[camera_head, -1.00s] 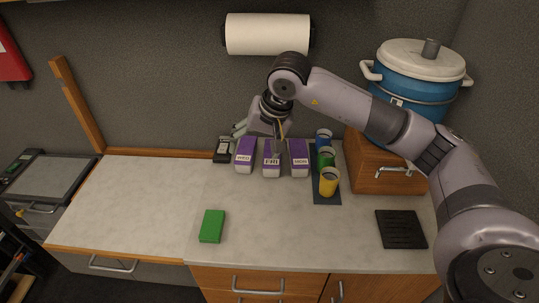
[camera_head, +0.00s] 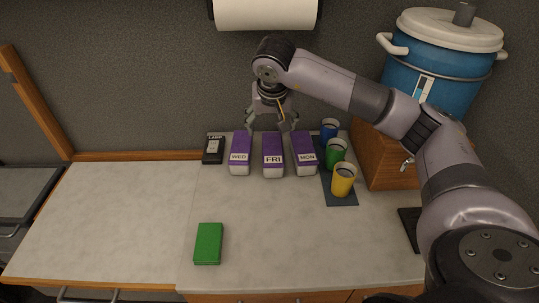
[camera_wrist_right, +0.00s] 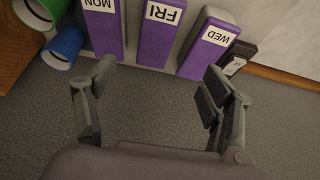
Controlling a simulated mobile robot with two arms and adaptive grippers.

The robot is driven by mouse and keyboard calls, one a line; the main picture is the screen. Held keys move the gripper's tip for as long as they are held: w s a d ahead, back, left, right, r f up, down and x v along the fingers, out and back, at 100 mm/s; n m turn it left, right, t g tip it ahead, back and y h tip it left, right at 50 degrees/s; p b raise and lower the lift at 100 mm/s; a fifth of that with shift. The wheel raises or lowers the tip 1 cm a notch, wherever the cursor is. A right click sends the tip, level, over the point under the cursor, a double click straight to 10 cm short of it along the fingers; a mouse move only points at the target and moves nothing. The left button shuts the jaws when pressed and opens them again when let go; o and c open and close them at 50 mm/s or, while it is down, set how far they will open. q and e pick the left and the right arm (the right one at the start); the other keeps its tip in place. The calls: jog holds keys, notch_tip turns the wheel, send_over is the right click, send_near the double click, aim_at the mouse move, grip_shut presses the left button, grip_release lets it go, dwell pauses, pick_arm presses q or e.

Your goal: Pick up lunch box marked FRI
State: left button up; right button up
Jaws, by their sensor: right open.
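The lunch box marked FRI (camera_head: 273,157) is purple and white and stands upright between the WED box (camera_head: 240,156) and the MON box (camera_head: 304,156) at the back of the counter. My right gripper (camera_head: 271,128) is open and empty, above and behind the row. In the right wrist view the FRI box (camera_wrist_right: 158,35) shows ahead of the spread fingers (camera_wrist_right: 155,103), with the MON box (camera_wrist_right: 103,28) to its left and the WED box (camera_wrist_right: 209,45) to its right. The fingers do not touch any box. My left gripper is not in view.
A black box marked LAMP (camera_head: 213,149) stands left of the row. Blue (camera_head: 330,129), green (camera_head: 337,152) and yellow (camera_head: 343,179) cups stand on a dark mat to the right. A green block (camera_head: 208,243) lies at the front. The left counter is clear.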

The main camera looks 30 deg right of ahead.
aim_at(273, 148)
jog(key=p+x, duration=0.2)
jog(key=x, duration=0.8)
jog(key=shift+s+d+p, duration=0.1)
jog(key=shift+s+p, duration=0.05)
jog(key=shift+p, duration=0.15)
jog(key=p+x, duration=0.2)
jog(key=x, duration=0.2)
jog(key=shift+d+f, duration=0.15)
jog(key=shift+f, duration=0.1)
jog(key=shift+w+d+f, duration=0.1)
jog(key=shift+w+f, duration=0.15)
jog(key=shift+r, duration=0.1)
jog(key=c, duration=1.5)
